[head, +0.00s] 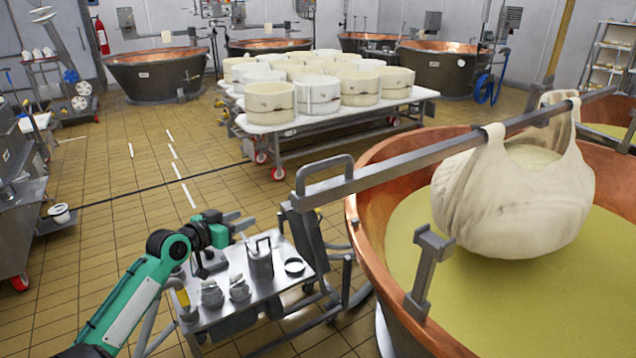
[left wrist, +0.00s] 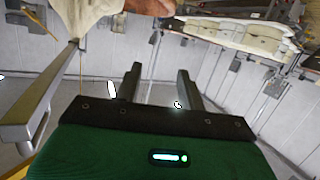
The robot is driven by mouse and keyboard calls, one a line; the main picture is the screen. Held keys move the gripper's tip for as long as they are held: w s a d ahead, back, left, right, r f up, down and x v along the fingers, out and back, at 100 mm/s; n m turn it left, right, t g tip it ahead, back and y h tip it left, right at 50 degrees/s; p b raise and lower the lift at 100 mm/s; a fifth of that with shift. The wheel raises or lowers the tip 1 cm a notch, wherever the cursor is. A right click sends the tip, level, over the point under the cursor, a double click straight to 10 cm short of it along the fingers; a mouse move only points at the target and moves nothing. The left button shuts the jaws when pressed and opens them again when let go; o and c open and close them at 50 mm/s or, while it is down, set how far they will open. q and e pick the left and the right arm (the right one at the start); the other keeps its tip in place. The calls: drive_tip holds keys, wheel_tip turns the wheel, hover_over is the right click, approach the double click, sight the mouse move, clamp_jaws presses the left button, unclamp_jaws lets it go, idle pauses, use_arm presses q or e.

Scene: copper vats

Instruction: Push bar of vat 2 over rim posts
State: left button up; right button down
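The grey bar (head: 390,162) spans the copper vat (head: 375,215), and its near end with a looped handle (head: 323,175) sticks out past the left rim. A pale cloth bundle (head: 515,200) hangs from the bar over the yellowish liquid. A grey rim post (head: 428,268) stands at the vat's near side, apart from the bar. My left gripper (head: 240,224) is left of the bar's end, above a small trolley, apart from the bar. In the left wrist view, its fingers (left wrist: 160,75) are spread and empty, and the bar (left wrist: 42,105) shows at left. My right gripper is not visible.
A steel trolley (head: 235,308) with a can (head: 260,262) and small vessels stands below my left gripper. A table (head: 300,123) of round white moulds stands behind. More copper vats (head: 155,75) line the back. The tiled floor at left is mostly clear.

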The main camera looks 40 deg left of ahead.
use_arm(q)
drive_tip(key=s+d+r+m+t+h+b, duration=0.1)
drive_tip(key=s+d+r+m+h, duration=0.1)
drive_tip(key=d+r, duration=0.3)
drive_tip(key=s+d+r+m+t+h+b, duration=0.1)
drive_tip(key=d+r+m, duration=0.15)
drive_tip(key=r, duration=0.45)
drive_tip(key=m+h, duration=0.3)
drive_tip(key=h, duration=0.1)
approach(308, 170)
drive_tip(key=shift+g, duration=0.4)
drive_tip(key=p+x, duration=0.1)
drive_tip(key=x, duration=0.2)
drive_tip(key=p+x, duration=0.1)
drive_tip(key=x, duration=0.3)
drive_tip(key=a+p+x, duration=0.1)
drive_tip(key=p+x, duration=0.1)
drive_tip(key=x, duration=0.2)
drive_tip(key=shift+w+r, duration=0.1)
drive_tip(key=shift+w, duration=0.15)
drive_tip(key=shift+x, duration=0.8)
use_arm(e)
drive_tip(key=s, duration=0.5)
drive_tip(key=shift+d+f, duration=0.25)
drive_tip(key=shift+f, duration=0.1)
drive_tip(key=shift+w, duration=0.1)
use_arm(q)
clamp_jaws()
